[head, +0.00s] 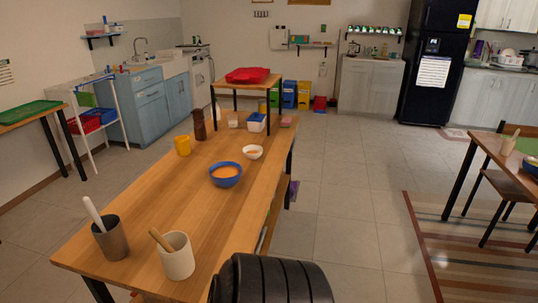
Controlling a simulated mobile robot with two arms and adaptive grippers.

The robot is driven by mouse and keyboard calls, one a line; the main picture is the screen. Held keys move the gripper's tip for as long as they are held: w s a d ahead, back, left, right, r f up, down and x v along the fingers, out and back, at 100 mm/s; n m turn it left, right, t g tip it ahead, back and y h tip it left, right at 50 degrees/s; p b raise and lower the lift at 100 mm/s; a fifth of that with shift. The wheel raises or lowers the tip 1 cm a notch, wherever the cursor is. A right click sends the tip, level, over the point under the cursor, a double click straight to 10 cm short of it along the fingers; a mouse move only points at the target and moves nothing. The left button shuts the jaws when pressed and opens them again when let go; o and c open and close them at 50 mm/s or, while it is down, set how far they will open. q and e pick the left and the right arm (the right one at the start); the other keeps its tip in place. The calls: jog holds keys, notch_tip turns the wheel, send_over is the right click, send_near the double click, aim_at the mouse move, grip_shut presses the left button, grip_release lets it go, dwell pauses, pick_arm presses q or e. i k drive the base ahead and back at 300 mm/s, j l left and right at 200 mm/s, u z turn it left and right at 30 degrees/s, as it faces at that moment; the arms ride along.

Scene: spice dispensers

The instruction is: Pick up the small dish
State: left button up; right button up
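A small white dish (252,153) with something orange-brown in it sits on the wooden table (150,220), near its right edge. A larger blue bowl (226,181) with orange contents stands just in front of it, to the left. Which of the two the task calls the small dish is not marked; the white one is smaller. Neither of my grippers is in view. A black ribbed part at the bottom centre seems to be mine and hides part of the table's near right side.
A yellow cup (183,146) and a dark brown grinder (199,125) stand left of the bowls. Two utensil holders, grey (112,240) and cream (177,259), stand at the near end. A raised shelf with a red tray (247,75) stands at the far end. Floor is clear right of the table.

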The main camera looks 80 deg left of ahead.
aim_at(251, 151)
jog(key=i+u, duration=0.55)
jog(key=u, duration=0.2)
jog(key=i+u, duration=0.35)
jog(key=k+l, duration=0.05)
jog(key=k, duration=0.05)
